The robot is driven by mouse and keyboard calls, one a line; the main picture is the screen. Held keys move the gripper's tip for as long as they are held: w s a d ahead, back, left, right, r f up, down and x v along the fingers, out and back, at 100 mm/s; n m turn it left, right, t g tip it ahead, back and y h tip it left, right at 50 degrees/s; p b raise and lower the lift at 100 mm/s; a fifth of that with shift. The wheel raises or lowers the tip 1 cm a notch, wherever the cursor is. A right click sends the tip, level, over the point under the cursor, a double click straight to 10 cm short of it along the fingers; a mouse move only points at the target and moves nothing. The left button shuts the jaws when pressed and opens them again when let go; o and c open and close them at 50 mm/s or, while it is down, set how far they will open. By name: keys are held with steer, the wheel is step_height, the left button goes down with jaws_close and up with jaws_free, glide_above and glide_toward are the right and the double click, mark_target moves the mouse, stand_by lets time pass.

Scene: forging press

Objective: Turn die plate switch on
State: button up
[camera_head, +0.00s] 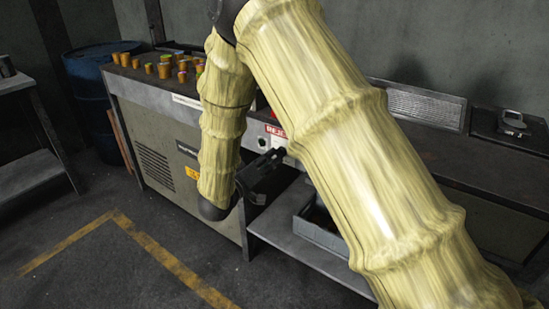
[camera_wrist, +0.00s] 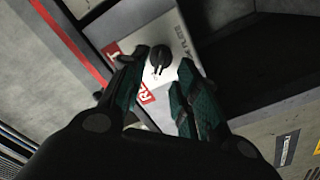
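A black rotary switch (camera_wrist: 161,56) with a raised grip bar sits on a pale panel in the wrist view. Lettering on that panel is too small to read surely, so I cannot confirm it names the die plate. My gripper (camera_wrist: 166,68) is open, its two dark fingers apart, with the switch seen between and just beyond the fingertips. I see no contact. In the head view my gripper (camera_head: 281,155) is in front of the bench's control panel, where a dark round knob (camera_head: 262,142) shows below a red label. My arm hides part of the panel.
A grey bin (camera_head: 318,232) stands on the low shelf right of the cabinet. A blue drum (camera_head: 88,75) stands behind the bench's left end. The floor with yellow lines is clear in front.

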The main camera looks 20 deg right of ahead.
mark_target(280, 153)
steer(key=shift+x, duration=1.8)
steer(key=c, duration=0.6)
steer(key=shift+c, duration=0.2)
